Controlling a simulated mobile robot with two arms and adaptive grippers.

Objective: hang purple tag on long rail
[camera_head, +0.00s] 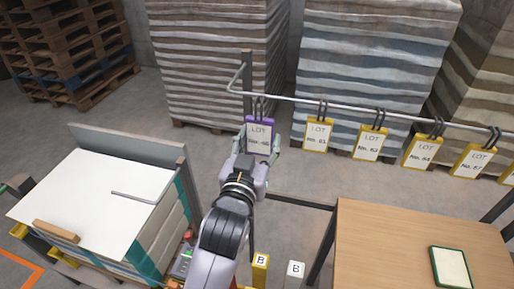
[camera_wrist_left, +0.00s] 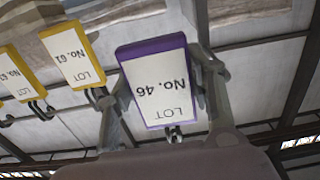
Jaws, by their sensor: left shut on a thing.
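The purple-framed tag (camera_head: 259,136), marked "LOT No. 46", is upright at the left end of the long rail (camera_head: 300,100). My left gripper (camera_head: 257,145) is shut on it, with a finger at each side edge. The tag fills the middle of the left wrist view (camera_wrist_left: 160,85), upside down there. Its dark hooks (camera_head: 259,106) reach up to the height of the rail; I cannot tell whether they are over the bar or just beside it. My right gripper is not in view.
Several yellow tags, the nearest (camera_head: 318,134) reading No. 61, hang on the rail to the right. The rail's post (camera_head: 247,75) stands close left. A wooden table (camera_head: 400,235) with a green-framed tag (camera_head: 451,267) is at lower right. Stacked sacks (camera_head: 215,60) stand behind.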

